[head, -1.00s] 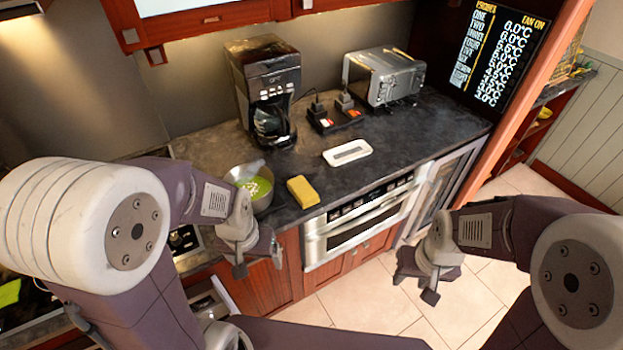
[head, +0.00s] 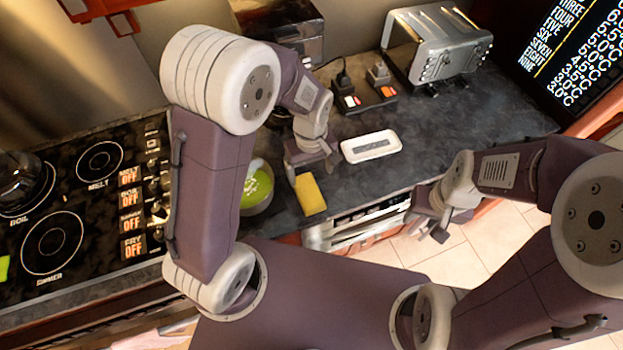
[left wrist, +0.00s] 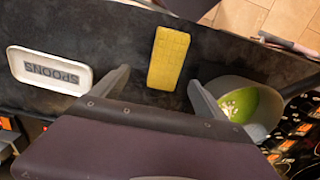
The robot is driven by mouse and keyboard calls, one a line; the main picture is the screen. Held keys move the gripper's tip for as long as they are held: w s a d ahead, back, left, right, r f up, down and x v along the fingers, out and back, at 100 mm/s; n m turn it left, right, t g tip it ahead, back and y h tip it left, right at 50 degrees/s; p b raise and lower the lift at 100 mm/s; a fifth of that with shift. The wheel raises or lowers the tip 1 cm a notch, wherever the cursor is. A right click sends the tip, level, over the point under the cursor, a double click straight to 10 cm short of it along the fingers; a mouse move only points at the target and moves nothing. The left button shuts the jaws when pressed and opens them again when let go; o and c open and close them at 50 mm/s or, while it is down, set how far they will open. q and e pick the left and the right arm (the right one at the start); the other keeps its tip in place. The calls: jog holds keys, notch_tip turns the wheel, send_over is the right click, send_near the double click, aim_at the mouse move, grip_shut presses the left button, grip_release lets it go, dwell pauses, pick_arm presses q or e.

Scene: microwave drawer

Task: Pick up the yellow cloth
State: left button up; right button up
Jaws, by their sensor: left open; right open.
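The yellow cloth (head: 310,194) is a flat yellow rectangle on the dark countertop near its front edge. It also shows in the left wrist view (left wrist: 168,58), between the lines of the two fingers and beyond their tips. My left gripper (head: 312,168) is open and empty above the counter, just behind the cloth in the head view. Its fingers (left wrist: 159,82) show spread apart in the left wrist view, with no clear contact with the cloth. My right gripper (head: 428,220) is open and empty in front of the counter, above the floor.
A pot (left wrist: 263,92) with green contents stands close beside the cloth. A white spoon rest (head: 371,146) lies to the right in the head view. A toaster (head: 437,45) stands behind; a black stovetop (head: 70,205) is at left. Bare counter lies between cloth and spoon rest.

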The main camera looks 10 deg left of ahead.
aim_at(308, 192)
pick_arm(q)
jog(key=s, duration=0.1)
jog(key=s+f, duration=0.1)
jog(key=s, duration=0.1)
jog(key=shift+s+a+f, duration=0.1)
jog(key=shift+f, duration=0.5)
jog(key=shift+w+f+p, duration=0.3)
jog(key=shift+w+f, duration=0.65)
jog(key=shift+f, duration=0.1)
notch_tip(308, 192, down, 3)
jog(key=shift+s+a+r, duration=0.1)
jog(key=shift+s+f, duration=0.3)
pick_arm(e)
jog(key=shift+s+d+r, duration=0.1)
jog(key=shift+s+r, duration=0.65)
jog(key=shift+s, duration=0.15)
